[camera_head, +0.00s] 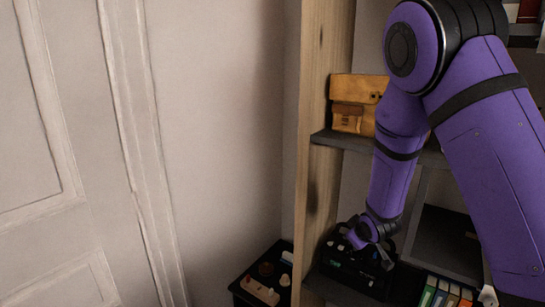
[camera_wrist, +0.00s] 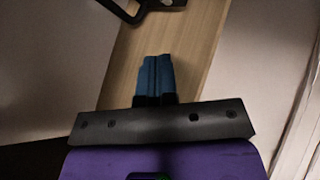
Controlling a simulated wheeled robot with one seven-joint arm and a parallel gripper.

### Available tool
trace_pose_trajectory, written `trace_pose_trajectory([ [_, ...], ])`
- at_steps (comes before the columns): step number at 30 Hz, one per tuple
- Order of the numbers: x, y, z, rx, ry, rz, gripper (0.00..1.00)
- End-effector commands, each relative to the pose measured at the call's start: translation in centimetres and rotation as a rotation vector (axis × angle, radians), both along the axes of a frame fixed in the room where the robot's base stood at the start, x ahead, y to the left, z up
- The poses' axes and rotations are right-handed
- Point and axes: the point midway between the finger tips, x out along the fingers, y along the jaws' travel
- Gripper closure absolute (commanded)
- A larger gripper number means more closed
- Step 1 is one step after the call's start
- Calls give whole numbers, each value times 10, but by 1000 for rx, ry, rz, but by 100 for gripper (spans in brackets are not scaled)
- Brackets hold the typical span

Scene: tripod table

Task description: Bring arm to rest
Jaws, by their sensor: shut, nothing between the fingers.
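My purple arm reaches down from the upper right of the head view, in front of the shelf unit (camera_head: 321,110). Its wrist end is low, by a black object (camera_head: 352,272) on a lower shelf; whether they touch I cannot tell. In the wrist view my gripper (camera_wrist: 155,60) has its two blue fingers together with nothing between them. A pale wooden panel (camera_wrist: 195,55) lies behind the fingers. The fingers are not clear in the head view.
A small dark table (camera_head: 240,291) with several small items stands left of the shelf unit. A tan bag (camera_head: 354,88) sits on the middle shelf, close to my arm. Books (camera_head: 440,292) stand low right. A black bracket-like part (camera_wrist: 140,12) tops the wrist view.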

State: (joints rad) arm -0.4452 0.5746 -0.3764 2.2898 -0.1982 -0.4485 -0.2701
Motion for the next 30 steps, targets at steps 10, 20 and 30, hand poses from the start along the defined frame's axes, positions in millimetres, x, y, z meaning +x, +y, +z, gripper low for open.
trace_pose_trajectory([
  [10, -38, -23, 96, 121, 62, -168, 100],
  [20, -100, -42, 178, 225, 129, -297, 100],
  [30, -185, -56, 244, 308, 192, -403, 100],
])
